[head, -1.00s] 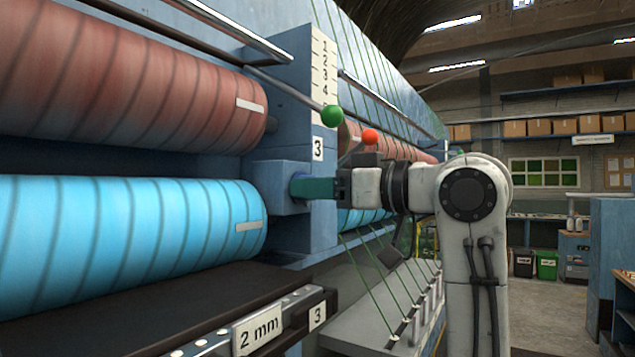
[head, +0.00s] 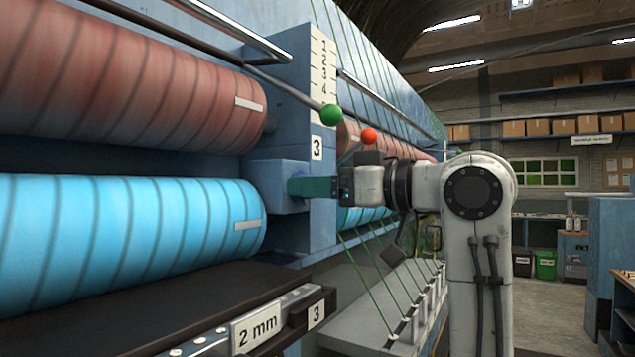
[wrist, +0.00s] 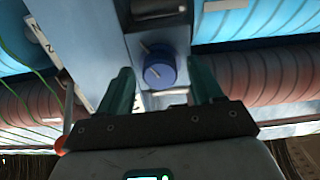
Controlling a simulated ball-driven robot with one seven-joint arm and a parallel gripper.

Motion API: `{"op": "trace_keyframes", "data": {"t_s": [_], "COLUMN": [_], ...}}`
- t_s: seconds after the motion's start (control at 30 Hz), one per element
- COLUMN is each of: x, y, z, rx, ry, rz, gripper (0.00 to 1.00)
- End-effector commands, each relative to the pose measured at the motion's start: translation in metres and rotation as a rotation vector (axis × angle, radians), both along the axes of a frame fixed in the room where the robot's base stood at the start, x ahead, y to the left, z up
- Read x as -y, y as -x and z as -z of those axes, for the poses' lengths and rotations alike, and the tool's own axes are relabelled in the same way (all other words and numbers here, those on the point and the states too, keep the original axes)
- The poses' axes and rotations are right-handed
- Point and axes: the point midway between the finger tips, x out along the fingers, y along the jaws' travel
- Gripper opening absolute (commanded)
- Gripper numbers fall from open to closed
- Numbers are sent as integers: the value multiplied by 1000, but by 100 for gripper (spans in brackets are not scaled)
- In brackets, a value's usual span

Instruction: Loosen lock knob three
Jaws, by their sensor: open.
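The lock knob, a round blue knob with a pale line on its face, shows in the wrist view (wrist: 160,68). It sits on a blue bearing block (head: 277,186) on the upright marked 3 (head: 317,148). My gripper (wrist: 163,72) is open, its two green fingers either side of the knob in that view, with gaps to both. I cannot tell how deeply they reach around it. In the head view my gripper (head: 294,187) points left at the block, and its fingers hide the knob.
A red-brown roller (head: 130,85) lies above a bright blue roller (head: 120,230), both left of the upright. A green ball (head: 331,113) and a red ball (head: 369,136) on rods stand above my gripper. A "2 mm" plate (head: 257,330) is below. Floor at right is open.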

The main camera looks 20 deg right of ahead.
Motion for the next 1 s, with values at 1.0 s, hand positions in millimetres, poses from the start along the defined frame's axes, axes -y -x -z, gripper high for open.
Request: {"op": "trace_keyframes", "data": {"t_s": [1.0], "x": [61], "y": [84], "z": [-1], "rx": [2], "ry": [-1], "rz": [1], "gripper": [66]}}
